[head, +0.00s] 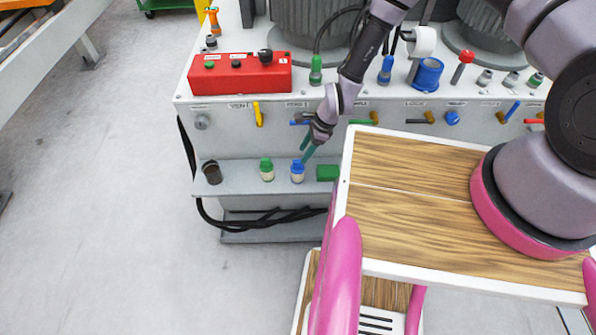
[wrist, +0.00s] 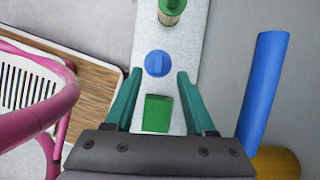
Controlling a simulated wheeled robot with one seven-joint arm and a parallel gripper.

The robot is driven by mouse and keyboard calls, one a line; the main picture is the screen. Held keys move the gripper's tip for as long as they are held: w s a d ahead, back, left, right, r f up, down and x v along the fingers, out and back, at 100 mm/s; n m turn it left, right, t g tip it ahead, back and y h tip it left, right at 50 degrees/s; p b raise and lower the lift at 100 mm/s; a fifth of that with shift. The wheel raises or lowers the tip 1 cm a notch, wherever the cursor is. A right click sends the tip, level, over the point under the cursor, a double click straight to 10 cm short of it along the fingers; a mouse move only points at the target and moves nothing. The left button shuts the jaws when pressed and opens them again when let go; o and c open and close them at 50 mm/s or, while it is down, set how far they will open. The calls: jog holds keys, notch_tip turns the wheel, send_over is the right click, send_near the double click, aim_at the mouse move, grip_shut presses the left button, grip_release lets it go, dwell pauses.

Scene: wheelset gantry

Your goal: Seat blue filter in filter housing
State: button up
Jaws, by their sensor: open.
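The blue filter (head: 297,171), with a blue cap and pale body, stands upright on the grey shelf of the machine. From above, in the wrist view, its round blue cap (wrist: 158,63) shows just beyond the gap between my fingertips. My gripper (head: 308,153) is open and empty, its teal fingers pointing down above and slightly right of the blue filter. In the wrist view my gripper (wrist: 160,73) has one finger on each side of the line to the cap, apart from it. A dark open cup (head: 211,172) at the shelf's left end may be the filter housing.
A green-capped filter (head: 267,169) stands left of the blue one, and a green block (head: 327,173) lies to its right. The shelf (head: 240,173) is clear between cup and green filter. Valve handles and a red control box (head: 240,74) are above.

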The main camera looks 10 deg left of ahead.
aim_at(298, 161)
jog(key=shift+x, duration=3.05)
jog(key=shift+s+a+r, duration=0.1)
jog(key=shift+s, duration=0.1)
grip_shut()
